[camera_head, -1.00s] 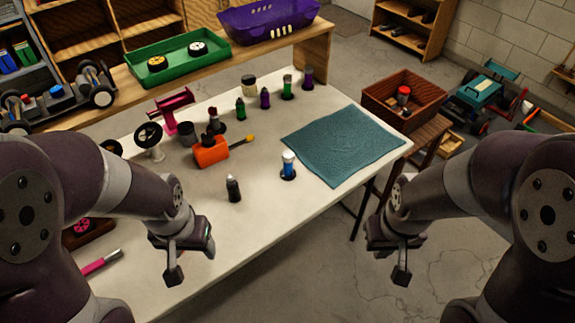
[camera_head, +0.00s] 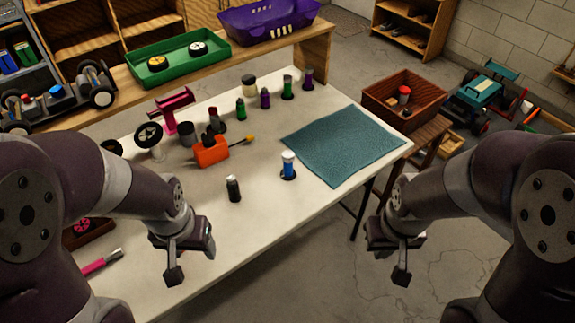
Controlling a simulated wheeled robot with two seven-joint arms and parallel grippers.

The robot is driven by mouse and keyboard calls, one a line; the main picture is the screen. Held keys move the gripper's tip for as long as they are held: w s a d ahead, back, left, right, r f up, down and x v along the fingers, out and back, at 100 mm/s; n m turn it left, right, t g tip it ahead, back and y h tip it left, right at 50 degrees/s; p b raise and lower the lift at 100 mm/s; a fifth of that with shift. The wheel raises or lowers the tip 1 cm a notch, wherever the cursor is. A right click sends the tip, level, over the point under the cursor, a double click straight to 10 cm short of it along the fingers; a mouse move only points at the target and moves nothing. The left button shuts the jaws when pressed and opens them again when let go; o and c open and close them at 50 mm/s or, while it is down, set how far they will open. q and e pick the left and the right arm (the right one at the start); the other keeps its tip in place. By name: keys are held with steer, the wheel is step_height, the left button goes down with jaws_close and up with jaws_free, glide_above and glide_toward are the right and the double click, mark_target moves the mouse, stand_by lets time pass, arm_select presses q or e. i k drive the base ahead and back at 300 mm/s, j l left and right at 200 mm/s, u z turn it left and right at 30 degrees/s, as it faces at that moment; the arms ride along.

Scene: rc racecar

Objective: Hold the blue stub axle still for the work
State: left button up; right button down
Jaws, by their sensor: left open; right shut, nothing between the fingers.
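A small blue piece with a pale top, which looks like the blue stub axle (camera_head: 288,168), stands upright on a dark round base on the white table (camera_head: 255,215), just left of the teal mat. My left gripper (camera_head: 190,262) hangs at the table's front left, open and empty, well apart from the blue piece. My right gripper (camera_head: 402,262) is shut and empty beyond the table's front right edge, over the floor. Neither gripper touches anything.
A dark bottle (camera_head: 233,189) and an orange container (camera_head: 210,151) stand left of the blue piece. Several small coloured pieces stand behind. The teal mat (camera_head: 345,145) lies flat and bare. A brown wooden box (camera_head: 425,119) stands on a stool at right.

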mark_target(288, 156)
steer(key=i+l, duration=0.25)
steer(key=i+l+u, duration=0.3)
steer(key=l+u, duration=0.3)
steer(key=i+l+u, duration=0.15)
steer(key=l+u, duration=0.2)
steer(key=i+l+u, duration=0.1)
steer(key=l+u, duration=0.2)
steer(key=l, duration=0.2)
